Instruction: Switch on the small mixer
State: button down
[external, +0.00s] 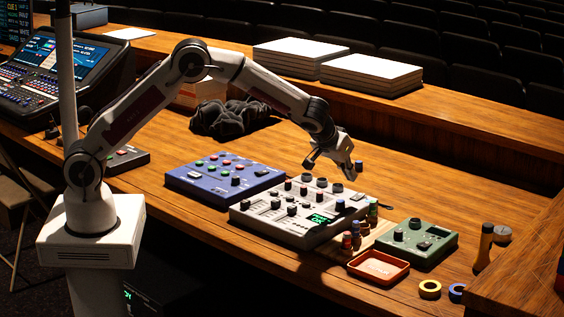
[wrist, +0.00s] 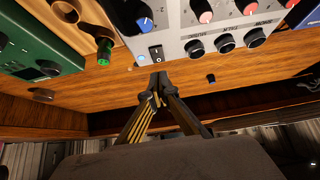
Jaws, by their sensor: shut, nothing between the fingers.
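The small mixer is a pale grey box with knobs and sliders (external: 270,222), at the centre of the desk in the external view. A small display (external: 322,218) on its front right glows green. In the wrist view its panel (wrist: 178,47) fills the upper middle, and a black rocker switch (wrist: 157,52) sits near its edge, beside a blue-capped knob (wrist: 145,24). My gripper (wrist: 157,77) is shut and empty, its fingertips just short of the switch in the picture. In the external view my gripper (external: 346,168) is over the mixer's back right; contact cannot be told.
A blue mixer (external: 200,184) stands left and a green box (external: 440,246) right; the green box also shows in the wrist view (wrist: 30,42). Small coloured bottles (external: 347,242) and an orange tray (external: 378,277) are near the right front. A dark cloth (external: 225,120) lies behind.

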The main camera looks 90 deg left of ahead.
jog(key=s+d+r, duration=0.5)
jog(key=shift+s+r, duration=0.15)
jog(key=shift+r, duration=0.15)
jog(key=shift+d, duration=0.1)
dwell(0.4)
jog(key=s+d+f+m+g+h, duration=0.1)
jog(key=s+f+m+g, duration=0.15)
jog(key=s+m, duration=0.45)
jog(key=s+d+r+t+h, duration=0.1)
jog(key=s+d+r, duration=0.2)
jog(key=s, duration=0.9)
jog(key=s+d+r+m+h, duration=0.1)
jog(key=s+r, duration=0.4)
jog(key=s, duration=0.7)
jog(key=s+d+r+m+t+h, duration=0.1)
jog(key=s+d+r, duration=0.4)
jog(key=s, duration=0.7)
jog(key=shift+s+d+t+h, duration=0.25)
jog(key=shift+s+t+h, duration=0.1)
jog(key=shift+h, duration=0.35)
